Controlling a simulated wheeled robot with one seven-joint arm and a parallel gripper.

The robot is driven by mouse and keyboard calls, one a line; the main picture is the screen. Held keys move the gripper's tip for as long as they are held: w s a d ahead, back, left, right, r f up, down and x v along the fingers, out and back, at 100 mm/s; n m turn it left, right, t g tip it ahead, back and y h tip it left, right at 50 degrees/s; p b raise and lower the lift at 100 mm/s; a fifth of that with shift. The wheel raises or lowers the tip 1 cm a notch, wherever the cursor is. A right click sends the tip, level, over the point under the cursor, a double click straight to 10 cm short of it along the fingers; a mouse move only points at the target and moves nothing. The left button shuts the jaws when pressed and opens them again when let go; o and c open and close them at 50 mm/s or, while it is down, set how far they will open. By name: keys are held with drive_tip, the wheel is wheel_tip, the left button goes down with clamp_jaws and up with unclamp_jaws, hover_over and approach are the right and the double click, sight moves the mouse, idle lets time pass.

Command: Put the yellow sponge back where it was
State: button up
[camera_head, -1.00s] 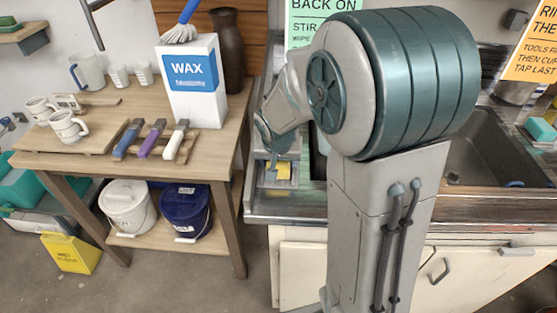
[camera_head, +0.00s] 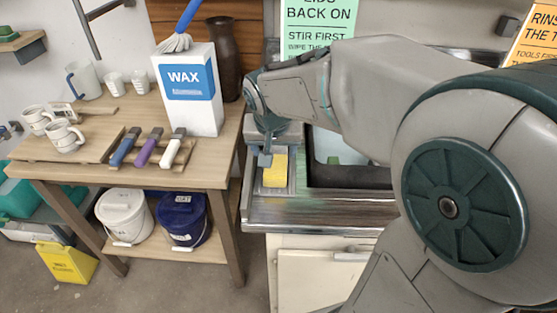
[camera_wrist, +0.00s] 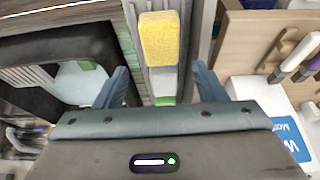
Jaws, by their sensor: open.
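The yellow sponge (camera_head: 275,170) lies on a narrow grey tray (camera_head: 290,187) at the left end of the sink counter. It also shows in the wrist view (camera_wrist: 159,38), at the top middle, beyond my fingertips. My gripper (camera_wrist: 161,82) is open and empty, with one blue-grey finger on each side of the sponge's line. In the head view my gripper (camera_head: 266,150) is just behind and above the sponge, partly hidden by my wrist. The sponge appears clear of both fingers. A green item (camera_wrist: 165,100) shows between the fingers, below the sponge in the wrist view.
The sink basin (camera_head: 345,176) is right of the tray, with my arm over it. The wooden table (camera_head: 100,170) on the left holds a wax box (camera_head: 190,88), mugs and several brushes. Two lidded buckets (camera_head: 183,220) stand on its shelf.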

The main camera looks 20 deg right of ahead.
drive_tip(key=s+d+f+n+g+y, duration=0.1)
drive_tip(key=s+f+n, duration=0.1)
drive_tip(key=s, duration=1.4)
drive_tip(key=shift+d+f+n, duration=0.2)
drive_tip(key=shift+n, duration=0.6)
